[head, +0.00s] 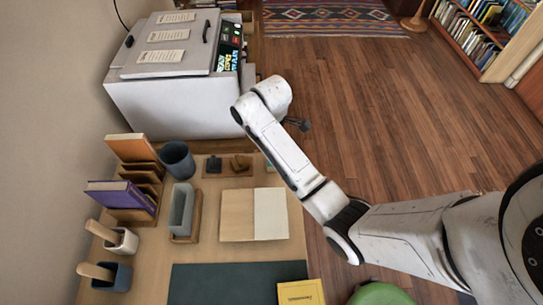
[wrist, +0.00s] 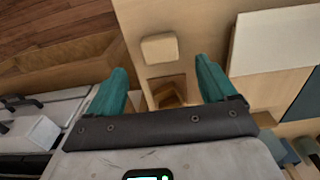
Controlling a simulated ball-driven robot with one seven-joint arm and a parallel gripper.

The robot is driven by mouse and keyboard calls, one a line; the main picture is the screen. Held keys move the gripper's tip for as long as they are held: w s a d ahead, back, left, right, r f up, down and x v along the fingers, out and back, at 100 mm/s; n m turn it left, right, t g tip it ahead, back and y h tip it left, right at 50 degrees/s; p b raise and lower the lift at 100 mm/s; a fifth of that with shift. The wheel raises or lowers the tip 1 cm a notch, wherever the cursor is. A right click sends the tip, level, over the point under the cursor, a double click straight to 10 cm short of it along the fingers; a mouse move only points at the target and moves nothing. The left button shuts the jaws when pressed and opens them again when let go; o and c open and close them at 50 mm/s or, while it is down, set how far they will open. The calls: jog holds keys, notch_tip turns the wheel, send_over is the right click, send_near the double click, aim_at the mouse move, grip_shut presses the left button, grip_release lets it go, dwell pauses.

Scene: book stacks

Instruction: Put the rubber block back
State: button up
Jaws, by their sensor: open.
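A small beige block with rounded edges, which looks like the rubber block (wrist: 160,48), lies on the pale table top, just beyond my fingertips in the wrist view. I cannot make it out in the head view, where my arm crosses that part of the table. My gripper (wrist: 160,67) is open, with its two teal fingers apart and nothing held. A small brown wooden holder (wrist: 157,84) shows between the fingers, partly hidden by the gripper body. It also shows on the table in the head view (head: 241,162). The block lies apart from this holder.
A board with a white half (head: 270,213) lies near the table's right edge. A dark cup (head: 177,160), small dark block (head: 214,164) and grey tray (head: 181,209) stand left. A large pale machine (head: 175,100) is behind. Open wooden floor (head: 380,120) is right.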

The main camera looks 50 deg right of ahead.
notch_tip(320, 180, up, 5)
jog(key=s+a+f+m, duration=0.1)
jog(key=s+a, duration=0.1)
jog(key=a, duration=0.1)
jog(key=s+a+f+m, duration=0.1)
jog(key=s+a+f, duration=0.1)
jog(key=a, duration=0.1)
jog(key=s+a+f+m+p, duration=0.1)
jog(key=s+a, duration=0.1)
jog(key=a, duration=0.2)
jog(key=shift+s+f+t+y, duration=0.2)
jog(key=shift+s+t+y, duration=0.05)
jog(key=shift+t+y, duration=0.05)
jog(key=s+a+m, duration=0.1)
jog(key=s, duration=0.1)
jog(key=s+a, duration=0.1)
jog(key=s, duration=0.1)
jog(key=s+a+f+m, duration=0.1)
jog(key=s, duration=0.1)
jog(key=shift+s+a+m, duration=0.1)
jog(key=shift+s+m, duration=0.2)
jog(key=s+r+m, duration=0.1)
jog(key=s+m, duration=0.1)
jog(key=s, duration=0.5)
jog(key=shift+r+m+h, duration=0.15)
jog(key=shift+m+h, duration=0.25)
